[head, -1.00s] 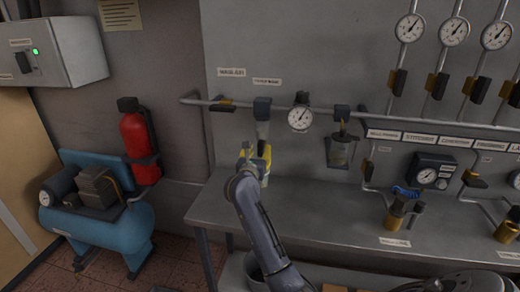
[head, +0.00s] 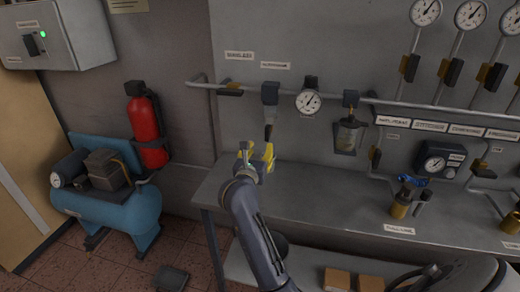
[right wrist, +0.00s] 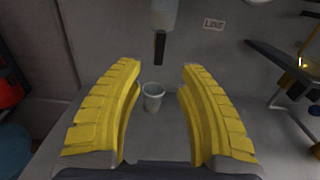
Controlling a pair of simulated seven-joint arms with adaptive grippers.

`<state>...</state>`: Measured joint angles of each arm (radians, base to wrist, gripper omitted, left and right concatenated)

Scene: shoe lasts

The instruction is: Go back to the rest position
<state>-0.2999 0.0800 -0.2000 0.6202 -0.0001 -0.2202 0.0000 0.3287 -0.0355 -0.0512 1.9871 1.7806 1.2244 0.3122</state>
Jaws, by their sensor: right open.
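My right gripper (head: 256,158) shows in the head view over the left end of the grey bench, just below a hanging grey pipe fitting (head: 270,97). Its two yellow fingers are apart with nothing between them. In the right wrist view the right gripper (right wrist: 160,95) is open, and a small grey cup (right wrist: 153,97) is seen beyond the gap between the fingers. A dark-tipped nozzle (right wrist: 160,45) hangs above the cup in that view. My left gripper is in neither view.
A pipe rail with a gauge (head: 308,102) and a filter bowl (head: 347,137) runs along the wall. The bench (head: 320,195) has bare room mid-way. A brass valve (head: 402,205) stands to the right. A blue compressor (head: 115,208) and red extinguisher (head: 143,125) are left.

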